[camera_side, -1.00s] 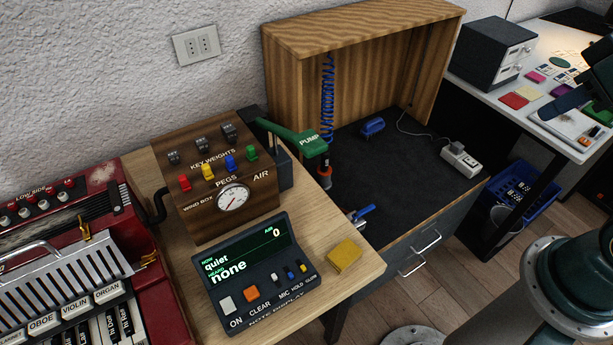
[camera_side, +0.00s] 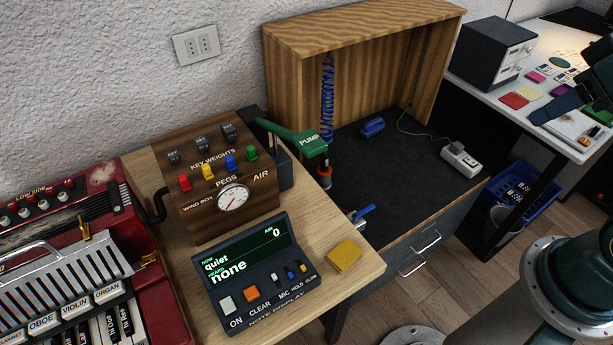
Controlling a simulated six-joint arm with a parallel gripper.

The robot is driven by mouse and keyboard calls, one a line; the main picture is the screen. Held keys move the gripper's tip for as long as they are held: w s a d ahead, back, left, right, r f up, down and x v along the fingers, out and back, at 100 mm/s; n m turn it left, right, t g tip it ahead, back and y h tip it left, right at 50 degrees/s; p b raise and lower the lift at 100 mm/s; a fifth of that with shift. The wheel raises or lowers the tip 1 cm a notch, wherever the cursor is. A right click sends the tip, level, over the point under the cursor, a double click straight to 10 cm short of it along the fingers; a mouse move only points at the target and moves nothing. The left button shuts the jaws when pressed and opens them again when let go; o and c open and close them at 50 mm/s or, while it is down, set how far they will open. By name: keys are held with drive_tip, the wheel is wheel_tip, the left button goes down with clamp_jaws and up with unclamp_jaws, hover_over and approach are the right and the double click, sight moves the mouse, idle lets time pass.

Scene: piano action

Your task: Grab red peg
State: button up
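The red peg (camera_side: 184,183) stands upright in the front-left position on the wooden wind box, at the left end of a row of pegs. A yellow peg (camera_side: 208,172), a blue peg (camera_side: 230,163) and a green peg (camera_side: 251,153) stand to its right. A dark part at the right edge, over the white table, appears to be my gripper (camera_side: 556,106). It is far to the right of the red peg, and nothing touches the peg. I cannot make out its fingers or whether it holds anything.
The wind box (camera_side: 235,215) has a gauge on its front and grey key weights (camera_side: 201,143) behind the pegs. A green pump handle (camera_side: 292,138) juts out at its right. The note display (camera_side: 265,283) and a yellow sponge (camera_side: 344,256) are in front. A red accordion (camera_side: 70,235) is at left.

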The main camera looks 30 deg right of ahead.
drive_tip(key=w+a+r+n+y, duration=0.1)
drive_tip(key=w+a+r+n, duration=0.15)
drive_tip(key=w, duration=0.35)
drive_tip(key=w+a+r+n+y, duration=0.1)
drive_tip(key=w+a+r+n, duration=0.1)
drive_tip(key=w+a, duration=0.25)
drive_tip(key=n+g+y, duration=0.4)
drive_tip(key=n, duration=0.9)
hover_over(184, 182)
drive_tip(key=d, duration=0.4)
drive_tip(key=shift+s+a+f, duration=0.1)
drive_tip(key=shift+f, duration=4.8)
drive_tip(key=shift+s+a+f, duration=0.1)
drive_tip(key=shift+f, duration=4.75)
drive_tip(key=shift+f, duration=0.1)
